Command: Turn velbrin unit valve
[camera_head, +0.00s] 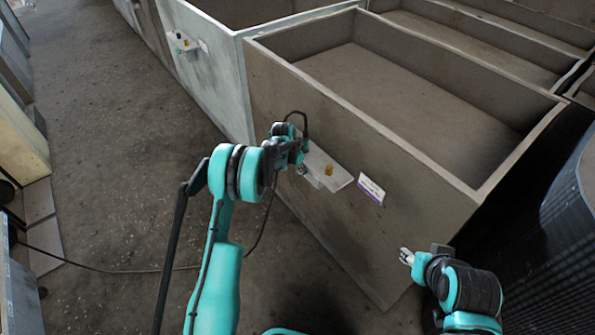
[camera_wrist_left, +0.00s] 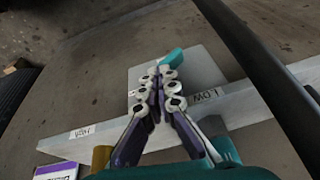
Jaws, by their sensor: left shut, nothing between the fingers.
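A pale plate (camera_head: 327,168) sticks out from the front wall of the grey box, with a small yellow part (camera_head: 328,170) on it. In the left wrist view the plate (camera_wrist_left: 240,105) carries the word "LOW" and a second, upside-down marking, with a brass part (camera_wrist_left: 101,157) beside it. My left gripper (camera_head: 301,168) is at the plate's left end, shut and empty. In the left wrist view its fingers (camera_wrist_left: 160,76) lie above the plate, with a teal piece (camera_wrist_left: 172,58) by the tips; I cannot tell whether they touch. My right gripper (camera_head: 406,256) is low before the box; its fingers are too small to read.
The open grey box (camera_head: 380,139) has a white and purple label (camera_head: 371,189) right of the plate. A paler box (camera_head: 215,75) stands left with a similar plate (camera_head: 182,41). A ribbed dark object (camera_head: 565,215) stands at the right. Floor at the left (camera_head: 100,150) is mostly clear.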

